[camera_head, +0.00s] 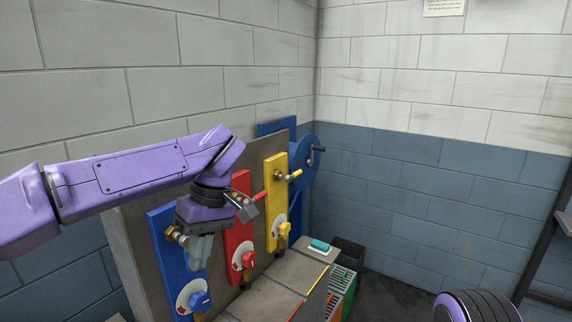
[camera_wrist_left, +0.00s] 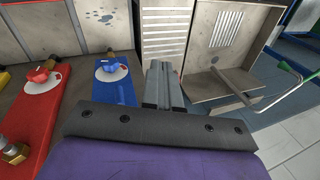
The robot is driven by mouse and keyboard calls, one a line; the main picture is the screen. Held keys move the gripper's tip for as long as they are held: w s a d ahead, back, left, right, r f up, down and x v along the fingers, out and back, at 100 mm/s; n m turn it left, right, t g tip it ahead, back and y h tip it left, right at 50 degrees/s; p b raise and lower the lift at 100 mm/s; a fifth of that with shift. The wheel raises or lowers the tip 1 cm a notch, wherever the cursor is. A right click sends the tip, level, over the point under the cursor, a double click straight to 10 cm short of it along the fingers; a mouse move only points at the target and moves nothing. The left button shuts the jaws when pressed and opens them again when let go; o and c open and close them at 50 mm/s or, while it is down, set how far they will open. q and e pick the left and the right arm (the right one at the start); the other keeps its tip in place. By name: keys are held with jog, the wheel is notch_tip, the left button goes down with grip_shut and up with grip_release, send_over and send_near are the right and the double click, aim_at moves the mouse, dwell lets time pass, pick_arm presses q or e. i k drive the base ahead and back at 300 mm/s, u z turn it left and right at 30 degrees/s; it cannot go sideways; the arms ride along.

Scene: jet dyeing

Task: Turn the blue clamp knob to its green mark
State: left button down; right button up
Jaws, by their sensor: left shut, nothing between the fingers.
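The blue clamp knob (camera_head: 200,300) sits on a white disc low on the blue panel (camera_head: 164,230), the nearest of the upright panels. In the left wrist view the blue knob (camera_wrist_left: 112,67) is left of the fingertips and apart from them. My left gripper (camera_head: 199,249) is shut and empty, above the knob in the head picture and in front of the blue panel. Its shut fingers also show in the left wrist view (camera_wrist_left: 163,84). The green mark cannot be made out on the disc. My right gripper is out of view.
A red panel with a red knob (camera_head: 248,260) and a yellow panel with a yellow knob (camera_head: 284,229) stand beyond the blue one. A brass fitting (camera_head: 172,233) is near my left gripper. An open grey box (camera_wrist_left: 222,60) lies right of the fingers in the wrist view.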

aim_at(198, 301)
jog(key=k, duration=0.9)
